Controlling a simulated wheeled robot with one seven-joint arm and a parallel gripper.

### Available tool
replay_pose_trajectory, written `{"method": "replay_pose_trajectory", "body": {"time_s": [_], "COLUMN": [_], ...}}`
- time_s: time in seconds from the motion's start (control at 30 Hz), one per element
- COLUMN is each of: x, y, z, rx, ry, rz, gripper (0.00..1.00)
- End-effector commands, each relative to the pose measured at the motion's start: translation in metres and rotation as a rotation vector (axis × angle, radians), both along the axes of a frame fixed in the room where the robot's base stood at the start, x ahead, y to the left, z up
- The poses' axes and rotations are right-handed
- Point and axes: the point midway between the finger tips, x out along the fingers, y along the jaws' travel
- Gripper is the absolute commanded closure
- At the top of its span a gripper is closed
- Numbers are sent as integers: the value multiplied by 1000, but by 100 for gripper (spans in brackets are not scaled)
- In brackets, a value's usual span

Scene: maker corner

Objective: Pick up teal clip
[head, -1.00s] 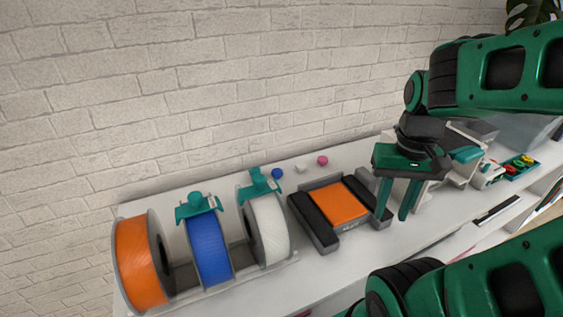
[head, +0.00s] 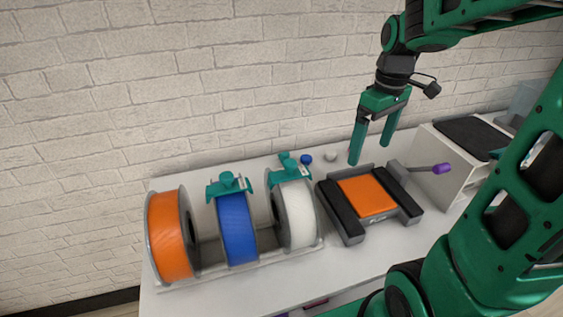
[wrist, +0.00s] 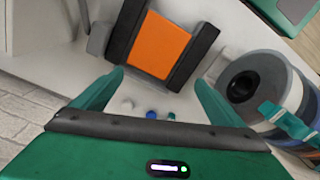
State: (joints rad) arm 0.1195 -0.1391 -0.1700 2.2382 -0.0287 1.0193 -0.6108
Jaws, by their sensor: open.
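One teal clip (head: 229,184) sits on top of the blue filament spool (head: 237,230). Another teal clip (head: 287,167) sits on top of the white spool (head: 297,214); a teal clip also shows at the right of the wrist view (wrist: 290,124). My gripper (head: 371,154) is open and empty, with its fingers pointing down. It hangs above the shelf, to the right of both clips and behind the orange-topped device. In the wrist view its two fingers (wrist: 155,92) are spread apart, with no clip between them.
An orange spool (head: 168,238) stands left of the blue one. The black device with an orange top (head: 367,196) is right of the spools. A small blue ball (head: 306,159) and a white one (head: 330,156) lie near the wall. A grey machine (head: 447,165) stands further right.

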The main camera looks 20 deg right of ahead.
Motion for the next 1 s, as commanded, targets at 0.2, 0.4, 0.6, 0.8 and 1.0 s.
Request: {"method": "replay_pose_trajectory", "body": {"time_s": [0.2, 0.4, 0.6, 0.8, 1.0], "x": [104, 172, 204, 209, 209], "y": [49, 100, 131, 140, 144], "z": [-16, -39, -55, -74, -102], "rx": [32, 68, 91, 97, 97], "ry": [-25, -62, -88, -93, -93], "rz": [541, 957, 1179, 1225, 1225], "gripper": [8, 8, 8, 8, 8]}}
